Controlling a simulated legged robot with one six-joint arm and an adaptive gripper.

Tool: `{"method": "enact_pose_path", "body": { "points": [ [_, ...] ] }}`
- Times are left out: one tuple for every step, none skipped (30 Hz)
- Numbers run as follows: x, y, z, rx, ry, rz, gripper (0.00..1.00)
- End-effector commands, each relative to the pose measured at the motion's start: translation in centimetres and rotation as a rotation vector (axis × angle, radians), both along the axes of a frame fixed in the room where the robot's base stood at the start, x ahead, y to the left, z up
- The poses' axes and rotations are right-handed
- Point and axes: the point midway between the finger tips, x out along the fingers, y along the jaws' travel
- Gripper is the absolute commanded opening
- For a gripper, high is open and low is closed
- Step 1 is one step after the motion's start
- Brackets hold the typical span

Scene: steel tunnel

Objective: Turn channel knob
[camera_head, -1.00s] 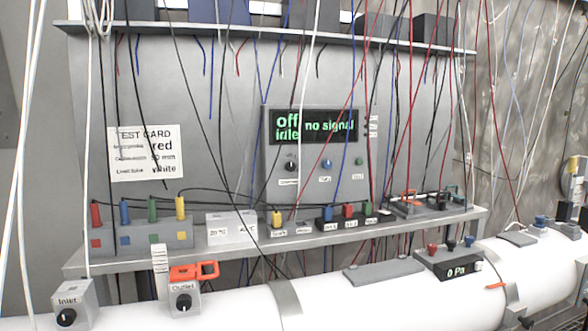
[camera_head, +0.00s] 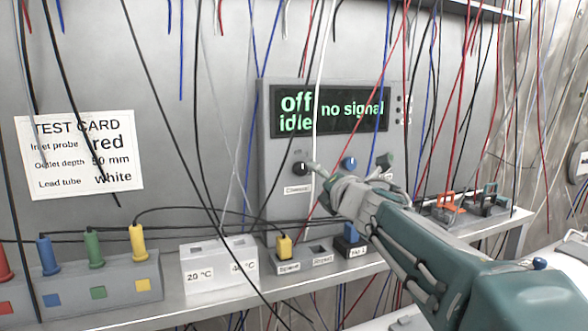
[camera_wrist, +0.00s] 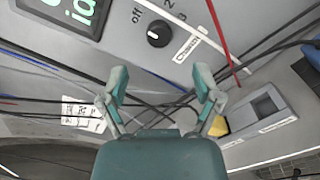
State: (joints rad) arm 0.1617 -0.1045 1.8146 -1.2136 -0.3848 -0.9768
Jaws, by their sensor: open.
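The channel knob (camera_head: 301,168) is a black round knob on the grey instrument panel, left of a blue knob (camera_head: 348,163). The panel's display (camera_head: 330,109) reads "off", "idle" and "no signal". In the wrist view the channel knob (camera_wrist: 158,34) shows with a white pointer line and an "off" mark beside it. My gripper (camera_head: 318,178) is just to the right of and below the channel knob in the head view. In the wrist view my gripper (camera_wrist: 163,92) has its two fingers apart with nothing between them, and the knob lies beyond the fingertips.
Thin wires hang in front of the panel, including a red one (camera_wrist: 218,40) near my gripper. The shelf below holds coloured probes (camera_head: 95,250), a white temperature block (camera_head: 215,272) and a yellow plug (camera_head: 284,246). A test card (camera_head: 80,155) is on the wall.

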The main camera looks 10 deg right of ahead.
Motion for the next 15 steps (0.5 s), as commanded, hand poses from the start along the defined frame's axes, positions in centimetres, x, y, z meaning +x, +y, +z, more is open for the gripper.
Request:
{"method": "enact_pose_path", "body": {
  "points": [
    [1.0,0.4,-0.2,0.000,0.003,0.003,0.82],
    [1.5,0.5,-0.1,0.000,0.003,0.002,0.82],
    [2.2,0.6,-0.2,0.001,0.003,0.002,0.82],
    [2.7,0.7,-0.2,0.001,0.003,0.002,0.82],
    [3.2,0.8,-0.2,0.002,0.004,0.001,0.82],
    [3.9,0.9,-0.2,0.002,0.003,0.002,0.82],
    [4.4,1.0,-0.2,0.002,0.003,0.002,0.82],
    [4.9,1.1,-0.1,0.003,0.002,0.001,0.82],
    [5.5,1.2,-0.2,0.003,0.004,0.001,0.82],
    [6.0,1.3,-0.2,0.003,0.004,0.001,0.82],
    [6.4,1.4,-0.2,0.003,0.004,0.001,0.82],
    [6.9,1.5,-0.1,0.003,0.003,0.000,0.82],
    [7.2,1.5,-0.1,0.003,0.002,0.000,0.82],
    [7.5,1.6,-0.1,0.003,0.002,0.000,0.82],
    [7.8,1.6,-0.1,0.003,0.003,0.000,0.82]
  ]
}}
